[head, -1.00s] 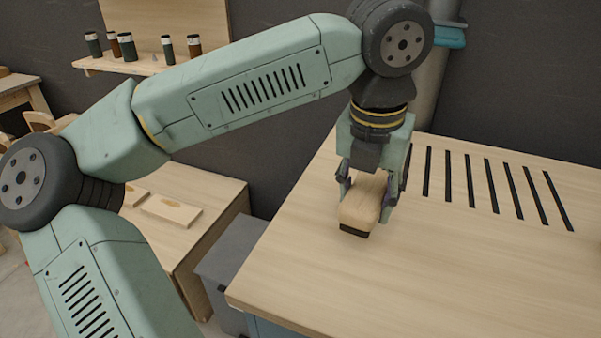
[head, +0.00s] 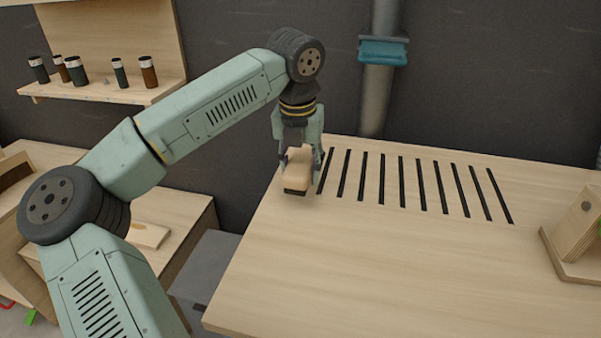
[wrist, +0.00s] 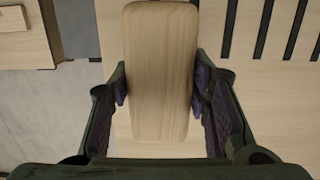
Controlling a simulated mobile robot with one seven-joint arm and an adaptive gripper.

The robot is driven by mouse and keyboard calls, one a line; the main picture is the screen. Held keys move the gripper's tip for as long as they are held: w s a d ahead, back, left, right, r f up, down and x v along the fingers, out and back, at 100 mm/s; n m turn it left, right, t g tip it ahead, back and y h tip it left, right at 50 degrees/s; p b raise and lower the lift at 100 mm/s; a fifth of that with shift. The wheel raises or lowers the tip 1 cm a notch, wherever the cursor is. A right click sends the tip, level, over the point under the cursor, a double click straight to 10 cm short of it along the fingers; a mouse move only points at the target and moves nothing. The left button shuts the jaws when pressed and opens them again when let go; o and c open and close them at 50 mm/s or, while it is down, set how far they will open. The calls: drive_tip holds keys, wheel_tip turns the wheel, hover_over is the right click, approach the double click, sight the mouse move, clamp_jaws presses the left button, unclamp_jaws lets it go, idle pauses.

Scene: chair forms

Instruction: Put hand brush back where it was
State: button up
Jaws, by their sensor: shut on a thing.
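The hand brush (head: 297,178) has a pale wooden block and a dark strip of bristles along its lower edge. My gripper (head: 298,160) is shut on it, with one finger on each side, over the left part of the workbench top near the black slots. In the wrist view the brush's wooden back (wrist: 161,70) lies lengthwise between the two fingers of my gripper (wrist: 160,92). I cannot tell whether the bristles touch the bench top.
The wooden workbench (head: 360,260) has several black slots to the right of the brush and a broad clear front area. A wooden block piece (head: 582,235) stands at its right edge. A wall shelf (head: 110,90) holds several small jars. A grey bin (head: 205,265) stands left of the bench.

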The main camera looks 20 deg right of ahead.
drive_tip(key=f, duration=0.1)
drive_tip(key=f+p, duration=0.1)
drive_tip(key=f, duration=0.1)
drive_tip(key=shift+w+d, duration=0.1)
drive_tip(key=shift+w, duration=0.1)
drive_tip(key=shift+f, duration=0.25)
drive_tip(key=shift+f, duration=0.1)
drive_tip(key=shift+f, duration=0.15)
drive_tip(key=o, duration=1.1)
